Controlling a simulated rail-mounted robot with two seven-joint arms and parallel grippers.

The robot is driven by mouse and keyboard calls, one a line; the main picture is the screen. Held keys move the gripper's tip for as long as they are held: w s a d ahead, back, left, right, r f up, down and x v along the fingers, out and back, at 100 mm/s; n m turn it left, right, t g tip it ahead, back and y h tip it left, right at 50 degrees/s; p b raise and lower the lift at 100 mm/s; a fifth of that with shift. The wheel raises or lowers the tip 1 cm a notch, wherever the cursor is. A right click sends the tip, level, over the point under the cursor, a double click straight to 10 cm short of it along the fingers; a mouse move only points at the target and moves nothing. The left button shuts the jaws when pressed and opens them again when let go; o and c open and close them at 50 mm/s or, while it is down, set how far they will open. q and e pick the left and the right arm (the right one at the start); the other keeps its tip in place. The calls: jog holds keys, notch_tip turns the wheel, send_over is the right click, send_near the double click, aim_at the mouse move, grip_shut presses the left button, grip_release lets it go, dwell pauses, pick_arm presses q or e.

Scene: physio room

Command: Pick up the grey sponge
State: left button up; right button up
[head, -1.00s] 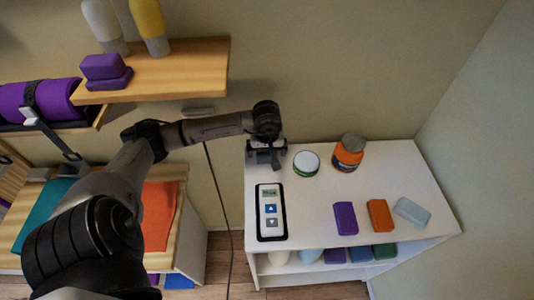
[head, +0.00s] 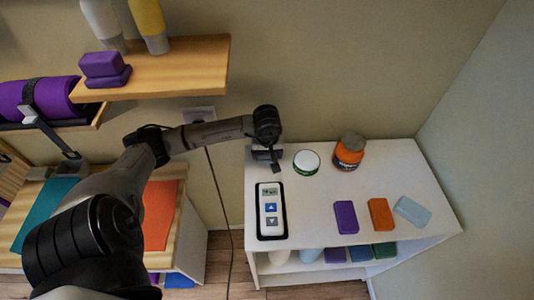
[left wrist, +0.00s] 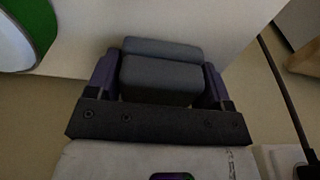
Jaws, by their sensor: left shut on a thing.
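The grey sponge (left wrist: 160,80) shows in the left wrist view, between the two fingers of my left gripper (left wrist: 158,88). The fingers are shut on its left and right sides. A second grey face shows just beyond it; I cannot tell whether it is part of the same sponge. In the head view my left gripper (head: 267,160) is at the back left corner of the white cabinet top (head: 310,205), left of the white tub. The sponge is not clearly visible there. My right gripper is not in view.
The white tub with a green band (head: 306,162) stands close right of the gripper, with an orange jar (head: 348,152) beyond. A control device (head: 271,211) lies in front. Purple (head: 346,217), orange (head: 381,214) and pale blue (head: 412,211) blocks lie to the right. A dark cord (head: 222,200) hangs left.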

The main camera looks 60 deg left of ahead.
pick_arm(q)
jog(key=shift+c, duration=1)
jog(key=shift+r, duration=0.1)
jog(key=shift+r, duration=0.3)
notch_tip(320, 180, up, 4)
jog(key=shift+f+p, duration=0.1)
jog(key=shift+p, duration=0.3)
jog(key=w+d+r+p, duration=0.1)
jog(key=w+d+r, duration=0.1)
jog(key=d+r, duration=0.4)
jog(key=d, duration=0.5)
jog(key=shift+w+d+r, duration=0.2)
jog(key=shift+d, duration=0.05)
jog(key=o, duration=0.3)
jog(key=shift+c, duration=1)
